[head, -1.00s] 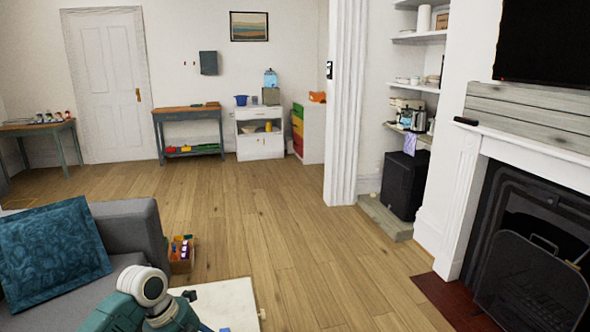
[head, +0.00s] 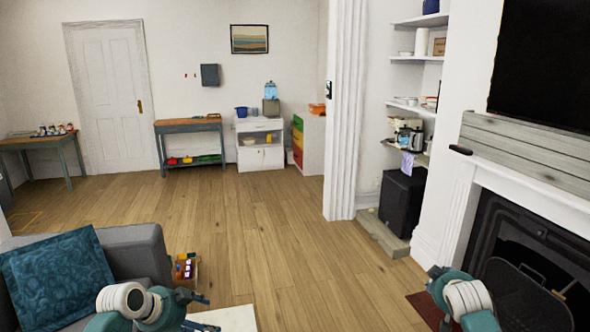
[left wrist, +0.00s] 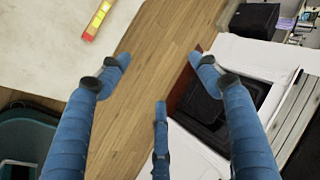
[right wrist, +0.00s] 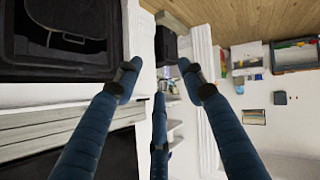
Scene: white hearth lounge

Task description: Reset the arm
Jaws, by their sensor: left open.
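My left arm with its teal and white links shows low in the head view, with the left gripper (head: 200,312) beside the grey sofa. In the left wrist view the blue fingers of this gripper (left wrist: 158,64) are spread apart with nothing between them. My right arm shows at the lower right of the head view, in front of the fireplace; its fingers are hard to make out there. In the right wrist view the right gripper (right wrist: 159,68) has its fingers apart and empty.
A grey sofa (head: 132,246) with a teal cushion (head: 58,280) is at left. A pale tabletop (head: 232,319) lies low in the middle, with a crate (head: 186,268) beyond it. The fireplace (head: 520,240) is at right. The wooden floor ahead is clear.

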